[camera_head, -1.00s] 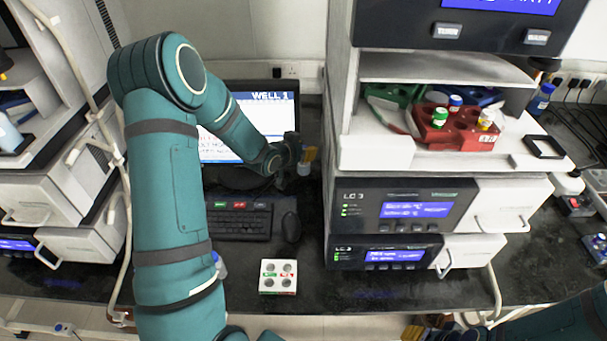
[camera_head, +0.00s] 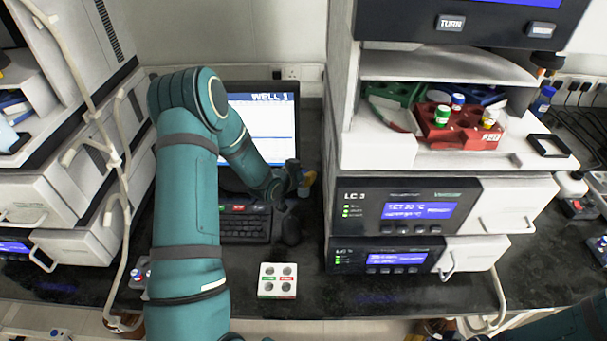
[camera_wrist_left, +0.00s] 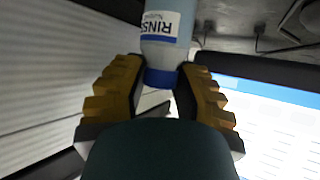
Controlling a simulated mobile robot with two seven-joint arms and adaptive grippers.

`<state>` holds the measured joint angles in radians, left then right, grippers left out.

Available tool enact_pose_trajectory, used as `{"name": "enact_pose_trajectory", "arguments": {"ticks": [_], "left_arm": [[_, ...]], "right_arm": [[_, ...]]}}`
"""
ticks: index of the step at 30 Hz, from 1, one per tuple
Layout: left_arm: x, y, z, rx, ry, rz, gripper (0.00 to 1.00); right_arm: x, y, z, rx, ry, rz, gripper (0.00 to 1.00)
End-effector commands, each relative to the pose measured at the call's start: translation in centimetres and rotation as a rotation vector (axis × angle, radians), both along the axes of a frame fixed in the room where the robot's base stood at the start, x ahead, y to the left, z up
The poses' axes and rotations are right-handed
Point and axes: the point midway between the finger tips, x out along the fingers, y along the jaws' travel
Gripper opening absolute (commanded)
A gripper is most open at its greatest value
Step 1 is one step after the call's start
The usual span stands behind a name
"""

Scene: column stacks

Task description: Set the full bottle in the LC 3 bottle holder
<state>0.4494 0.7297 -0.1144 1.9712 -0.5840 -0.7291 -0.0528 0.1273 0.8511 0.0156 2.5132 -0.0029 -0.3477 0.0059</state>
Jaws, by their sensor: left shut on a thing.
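My left gripper (camera_head: 306,182) is shut on a pale bottle (camera_wrist_left: 166,45) with a blue cap and a white label reading RINSE. The wrist view shows the yellow finger pads on both sides of the bottle's cap end. In the head view the bottle is small and mostly hidden by the gripper, in front of the monitor and left of the LC 3 stack (camera_head: 400,208). A red holder (camera_head: 463,137) with several capped bottles sits on the stack's shelf. I cannot tell which one is the LC 3 bottle holder.
The monitor (camera_head: 266,135), keyboard (camera_head: 245,225) and mouse (camera_head: 290,230) are behind and below my left arm. A white block with round wells (camera_head: 277,281) lies on the dark bench. A green holder (camera_head: 393,92) is behind the red one.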

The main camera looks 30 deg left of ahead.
Motion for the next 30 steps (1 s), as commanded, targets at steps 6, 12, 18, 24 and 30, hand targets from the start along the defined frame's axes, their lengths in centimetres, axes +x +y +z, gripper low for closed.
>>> {"name": "enact_pose_trajectory", "arguments": {"ticks": [6, 12, 18, 24, 30], "left_arm": [[0.0, 0.0, -0.3, 0.0, 0.0, -0.001, 0.56], [0.0, 0.0, -0.3, 0.0, 0.0, -0.001, 0.56], [0.0, 0.0, -0.2, 0.0, 0.001, -0.001, 0.56], [-1.7, 0.1, 0.7, 0.0, 0.0, 0.001, 0.56], [-5.1, 0.2, 3.7, 0.0, 0.001, 0.004, 0.56]], "right_arm": [[0.1, 0.0, -0.4, 0.0, -0.002, -0.001, 0.47], [0.1, 0.0, -0.4, 0.0, -0.002, -0.001, 0.47], [0.1, 0.0, -0.1, 0.0, -0.002, -0.001, 0.47], [0.1, 0.0, 0.7, 0.0, -0.002, -0.002, 0.47], [0.3, 0.0, 1.2, -0.002, -0.006, -0.006, 0.47]]}}
